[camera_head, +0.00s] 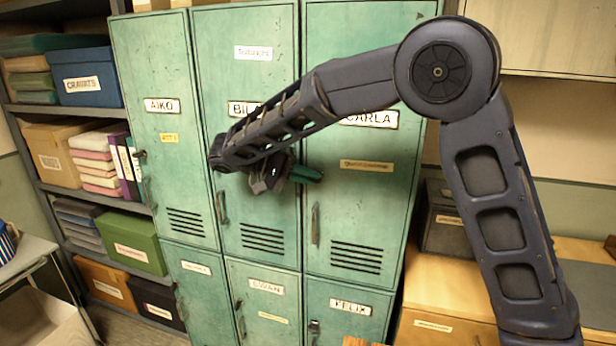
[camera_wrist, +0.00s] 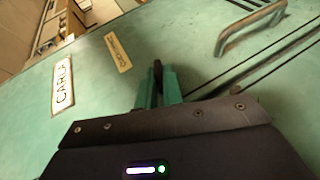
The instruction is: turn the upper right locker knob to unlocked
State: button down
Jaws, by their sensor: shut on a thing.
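The upper right locker (camera_head: 365,75) is a green metal door with a CARLA plate (camera_head: 372,119), a yellow strip label (camera_head: 367,165) and vent slots. The CARLA plate also shows in the wrist view (camera_wrist: 62,84). My gripper (camera_head: 306,174) reaches in from the left in front of this door, its green fingers pointing right. In the wrist view my gripper (camera_wrist: 158,92) is shut on a small dark piece, the knob (camera_wrist: 158,72), between the green fingers. The knob is mostly hidden, and I cannot read its turn position. It does not show in the head view.
The door's bar handle (camera_head: 315,224) sticks out just below my gripper and shows in the wrist view (camera_wrist: 250,27). AIKO's locker (camera_head: 150,70) and the middle locker (camera_head: 240,85) stand to the left. A shelf with boxes (camera_head: 90,77) is far left. A wooden cabinet (camera_head: 440,285) stands at right.

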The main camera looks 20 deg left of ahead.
jog(key=shift+f+n+t+h, duration=0.2)
jog(key=shift+n+t+h, duration=0.15)
jog(key=shift+h, duration=0.6)
jog(key=shift+f+n+t+h, duration=0.15)
jog(key=shift+n+t+h, duration=0.15)
jog(key=shift+h, duration=0.65)
jog(key=c, duration=1.5)
grip_release()
jog(key=shift+c, duration=0.2)
jog(key=shift+a, duration=0.1)
jog(key=v, duration=1)
jog(key=shift+a, duration=0.35)
jog(key=shift+s, duration=0.15)
